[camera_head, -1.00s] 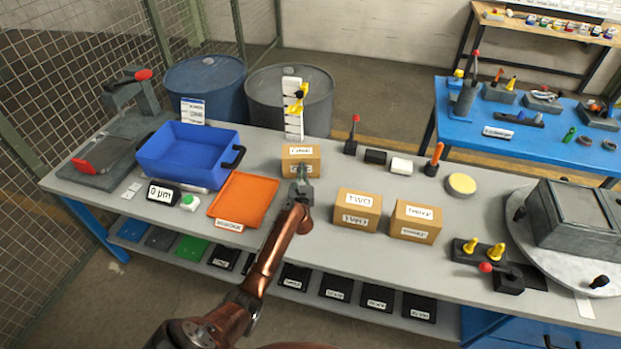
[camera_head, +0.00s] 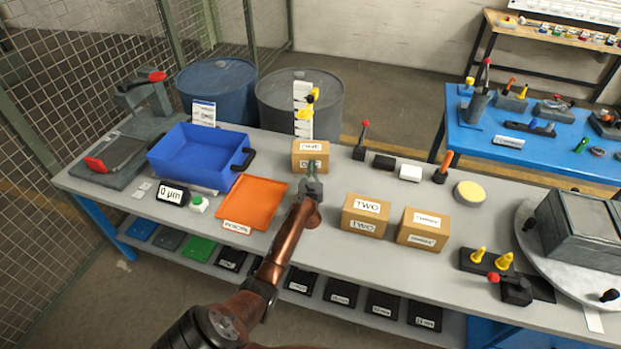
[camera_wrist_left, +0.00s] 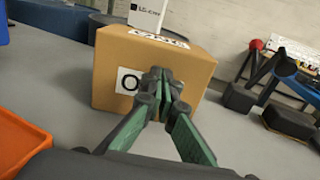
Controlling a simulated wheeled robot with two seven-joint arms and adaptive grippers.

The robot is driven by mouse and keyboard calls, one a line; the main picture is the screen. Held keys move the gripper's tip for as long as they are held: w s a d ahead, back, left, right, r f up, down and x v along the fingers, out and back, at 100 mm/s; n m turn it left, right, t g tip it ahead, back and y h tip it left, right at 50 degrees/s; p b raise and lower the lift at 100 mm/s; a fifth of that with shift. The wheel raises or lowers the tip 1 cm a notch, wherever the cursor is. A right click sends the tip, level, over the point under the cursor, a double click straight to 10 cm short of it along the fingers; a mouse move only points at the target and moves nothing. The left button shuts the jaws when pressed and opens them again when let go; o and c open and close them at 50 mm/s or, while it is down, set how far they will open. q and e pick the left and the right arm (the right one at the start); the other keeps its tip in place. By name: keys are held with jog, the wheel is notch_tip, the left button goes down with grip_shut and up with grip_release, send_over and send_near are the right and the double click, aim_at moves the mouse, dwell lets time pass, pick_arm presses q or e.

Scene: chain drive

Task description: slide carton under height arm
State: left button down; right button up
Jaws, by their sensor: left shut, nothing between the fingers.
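A brown carton labelled ONE (camera_head: 311,150) stands upright on the grey bench (camera_head: 300,238), just in front of the height gauge. The gauge is a white upright scale (camera_head: 303,118) with a yellow arm (camera_head: 310,100) above the carton's back. My left gripper (camera_head: 312,172) is shut and empty at the carton's front face. In the left wrist view its closed fingertips (camera_wrist_left: 160,82) overlap the front label of the carton (camera_wrist_left: 190,70); whether they touch it I cannot tell. My right gripper is not in view.
Carton TWO (camera_head: 365,214) and another carton (camera_head: 422,229) stand to the right. An orange tray (camera_head: 250,203) and a blue bin (camera_head: 198,156) are to the left. A red-knobbed lever (camera_head: 362,140) and small blocks stand right of the gauge. Drums stand behind the bench.

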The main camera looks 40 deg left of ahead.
pick_arm(q)
jog(key=s+d, duration=0.1)
jog(key=s, duration=0.1)
jog(key=s+p, duration=0.1)
jog(key=s, duration=0.1)
jog(key=s+d+r+p, duration=0.1)
jog(key=s, duration=0.1)
jog(key=shift+d, duration=0.35)
jog(key=v, duration=0.3)
jog(key=d+p+v, duration=0.1)
jog(key=v, duration=0.1)
jog(key=shift+w+f, duration=0.25)
jog(key=shift+s+d, duration=0.25)
jog(key=shift+s, duration=0.15)
jog(key=shift+d, duration=0.1)
jog(key=shift+f, duration=0.1)
